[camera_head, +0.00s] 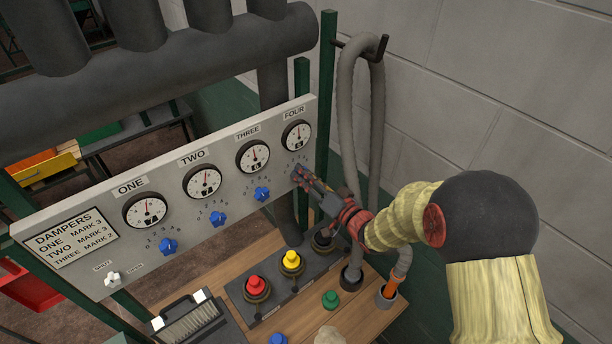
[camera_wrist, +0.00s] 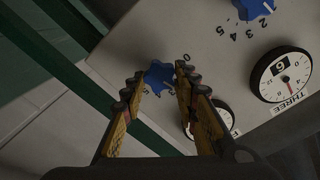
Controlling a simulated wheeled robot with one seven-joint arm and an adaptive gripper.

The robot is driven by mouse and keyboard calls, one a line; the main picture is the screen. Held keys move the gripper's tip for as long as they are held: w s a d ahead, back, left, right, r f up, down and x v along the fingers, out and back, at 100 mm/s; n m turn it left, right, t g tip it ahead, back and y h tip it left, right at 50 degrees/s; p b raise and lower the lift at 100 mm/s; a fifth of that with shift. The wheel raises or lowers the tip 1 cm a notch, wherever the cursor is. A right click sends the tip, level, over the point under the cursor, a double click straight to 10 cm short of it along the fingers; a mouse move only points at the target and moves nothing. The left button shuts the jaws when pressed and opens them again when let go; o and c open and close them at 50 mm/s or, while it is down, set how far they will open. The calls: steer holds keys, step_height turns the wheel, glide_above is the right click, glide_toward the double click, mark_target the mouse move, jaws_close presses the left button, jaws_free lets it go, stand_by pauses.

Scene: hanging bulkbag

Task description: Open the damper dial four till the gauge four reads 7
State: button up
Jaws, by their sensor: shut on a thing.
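The grey panel (camera_head: 95,205) carries gauges and blue dials marked ONE to FOUR. Gauge four (camera_head: 297,136) is at the panel's right end; its needle points roughly upward, and the number is too small to read. My gripper (camera_head: 300,176) is at dial four, below that gauge, and hides the dial in the head view. In the wrist view, blue dial four (camera_wrist: 158,77) sits between the two fingertips of my gripper (camera_wrist: 157,82), which is shut on it. Gauge four (camera_wrist: 222,108) is partly hidden behind the right finger there.
Dial three (camera_head: 262,194) and gauge three (camera_head: 253,156) are just left. A green post (camera_head: 327,90) and hanging grey hose (camera_head: 377,130) stand close on the right. Red (camera_head: 256,285) and yellow (camera_head: 291,260) buttons stand below. A sign (camera_head: 68,240) lists damper marks.

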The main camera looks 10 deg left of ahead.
steer(key=o, duration=1.2)
steer(key=shift+c, duration=0.2)
steer(key=v, duration=1.2)
